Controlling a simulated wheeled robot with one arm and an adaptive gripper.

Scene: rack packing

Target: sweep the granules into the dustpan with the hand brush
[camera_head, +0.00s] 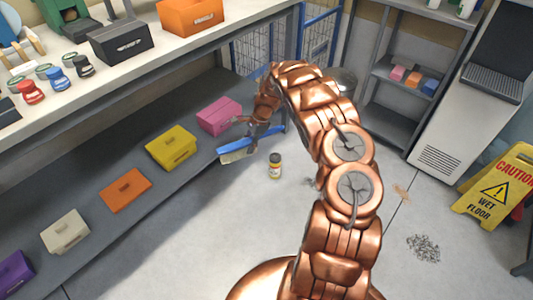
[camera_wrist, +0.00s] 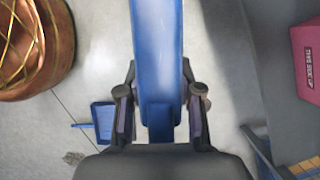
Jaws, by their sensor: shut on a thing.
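My gripper (camera_wrist: 160,118) is shut on the blue handle of the hand brush (camera_wrist: 157,50). In the head view my gripper (camera_head: 259,130) holds the brush (camera_head: 250,143) near the lower shelf, with its pale bristles at the left end. A blue dustpan (camera_wrist: 103,121) lies on the floor in the wrist view, its handle pointing left; my arm seems to hide it in the head view. A small patch of granules (camera_wrist: 73,158) lies near the dustpan.
The lower shelf (camera_head: 95,238) holds several coloured boxes, including a pink one (camera_head: 219,116). A yellow wet-floor sign (camera_head: 493,188) stands at right. Floor between my arm and the sign is mostly clear.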

